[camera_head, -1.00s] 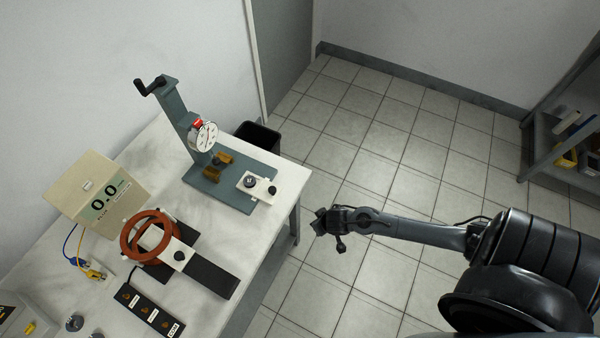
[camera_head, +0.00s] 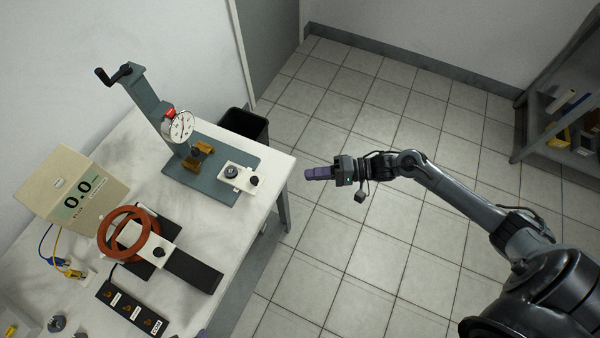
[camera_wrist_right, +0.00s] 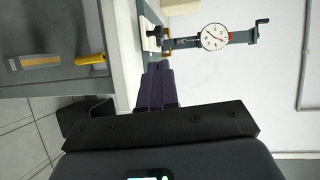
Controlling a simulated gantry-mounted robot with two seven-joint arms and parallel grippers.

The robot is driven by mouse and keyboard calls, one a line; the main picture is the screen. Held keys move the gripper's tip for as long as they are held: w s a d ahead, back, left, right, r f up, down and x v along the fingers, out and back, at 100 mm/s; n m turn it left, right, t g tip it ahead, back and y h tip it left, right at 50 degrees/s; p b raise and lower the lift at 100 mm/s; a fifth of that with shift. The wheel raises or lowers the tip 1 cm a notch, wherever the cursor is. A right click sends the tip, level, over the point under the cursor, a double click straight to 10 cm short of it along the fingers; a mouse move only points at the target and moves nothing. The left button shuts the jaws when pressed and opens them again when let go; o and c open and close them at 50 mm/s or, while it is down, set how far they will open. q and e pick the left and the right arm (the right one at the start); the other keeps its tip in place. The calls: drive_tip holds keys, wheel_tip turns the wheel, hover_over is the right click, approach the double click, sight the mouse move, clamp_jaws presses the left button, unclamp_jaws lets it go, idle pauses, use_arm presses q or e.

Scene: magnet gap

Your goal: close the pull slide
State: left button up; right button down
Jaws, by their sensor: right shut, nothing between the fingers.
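A white slide plate (camera_head: 240,178) with dark knobs lies on the grey base of the dial gauge stand (camera_head: 190,168), near the table's right edge. In the right wrist view the plate (camera_wrist_right: 148,33) shows beyond my fingertips. A purple tip of my left gripper (camera_head: 203,333) barely shows at the bottom edge.
A meter (camera_head: 72,190) reading 0.0 stands at the table's left. A black socket strip (camera_head: 132,308) lies in front of the coils. A black bin (camera_head: 244,125) stands behind the table. The floor (camera_head: 400,130) to the right is clear up to a shelf (camera_head: 560,125).

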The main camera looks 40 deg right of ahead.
drive_tip(key=b+x, duration=0.2)
drive_tip(key=x, duration=1.1)
drive_tip(key=shift+f, duration=0.1)
drive_tip(key=shift+a, duration=0.15)
